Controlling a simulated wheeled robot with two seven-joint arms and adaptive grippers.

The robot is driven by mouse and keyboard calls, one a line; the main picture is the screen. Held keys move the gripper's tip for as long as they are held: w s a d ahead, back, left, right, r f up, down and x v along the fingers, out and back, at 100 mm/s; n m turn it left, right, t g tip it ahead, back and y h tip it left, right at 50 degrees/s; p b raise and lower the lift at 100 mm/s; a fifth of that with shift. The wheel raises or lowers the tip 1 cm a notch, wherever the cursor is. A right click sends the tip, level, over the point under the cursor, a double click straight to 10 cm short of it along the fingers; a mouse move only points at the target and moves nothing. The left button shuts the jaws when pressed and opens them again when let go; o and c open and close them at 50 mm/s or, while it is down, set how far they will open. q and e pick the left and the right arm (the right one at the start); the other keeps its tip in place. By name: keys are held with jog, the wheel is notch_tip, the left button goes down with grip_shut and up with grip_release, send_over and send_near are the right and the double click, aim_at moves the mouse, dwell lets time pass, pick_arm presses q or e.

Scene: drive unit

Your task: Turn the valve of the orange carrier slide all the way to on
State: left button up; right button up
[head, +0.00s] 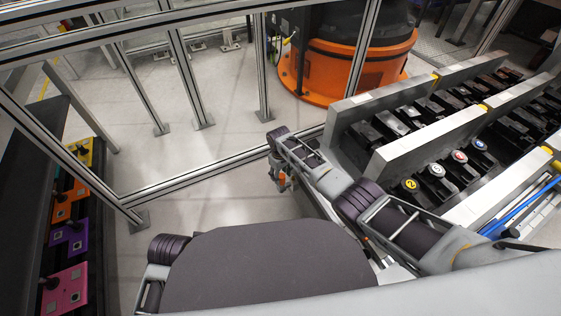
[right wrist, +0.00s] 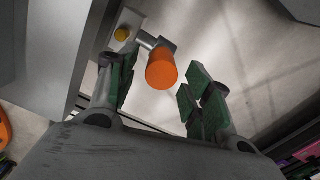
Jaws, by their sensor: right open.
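In the right wrist view, an orange cylindrical knob (right wrist: 161,72) sits on the end of a grey metal fitting (right wrist: 148,40). It lies between the two green-padded fingers of my right gripper (right wrist: 163,66), with a gap visible on the right side. The gripper is open; contact on the left side cannot be told. In the head view, my right gripper (head: 277,170) points down beside the end of a grey rail, with a small orange spot (head: 282,181) by it. An orange plate (head: 68,203) lies among coloured plates at far left. My left gripper is out of view.
A yellow round button (right wrist: 122,34) sits on a pale plate near the knob. Grey slanted rails (head: 425,137) with dark parts stand at right. Aluminium frame posts (head: 186,75) and an orange machine base (head: 318,84) stand behind. Floor is clear at centre left.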

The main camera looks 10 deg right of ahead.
jog(key=shift+r, duration=4.45)
jog(key=shift+w, duration=0.1)
